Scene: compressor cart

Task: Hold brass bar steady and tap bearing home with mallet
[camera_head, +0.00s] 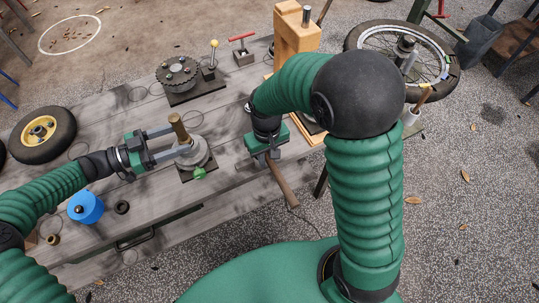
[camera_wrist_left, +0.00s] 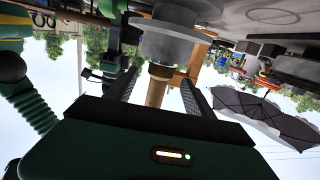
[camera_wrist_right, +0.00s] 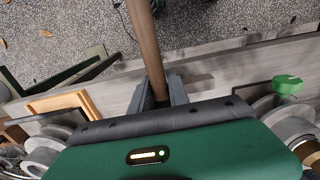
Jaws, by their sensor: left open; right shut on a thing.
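The brass bar (camera_head: 178,127) stands upright on a grey round metal housing (camera_head: 199,156) with a green part at its front. The bearing cannot be told apart there. My left gripper (camera_head: 181,139) is open, with one finger on either side of the bar. In the left wrist view the bar (camera_wrist_left: 156,88) is between the fingers with gaps on both sides. My right gripper (camera_head: 266,156) is shut on the wooden handle of the mallet (camera_head: 283,184). The handle (camera_wrist_right: 147,45) also shows in the right wrist view. The mallet's head is not visible.
A blue container (camera_head: 86,208) and a dark ring (camera_head: 121,207) are on the bench's left. A sprocket-like part (camera_head: 178,72) and a wheel (camera_head: 43,133) lie farther back. A wooden block (camera_head: 296,35) stands at the far right. A spoked wheel (camera_head: 440,75) is beyond it.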

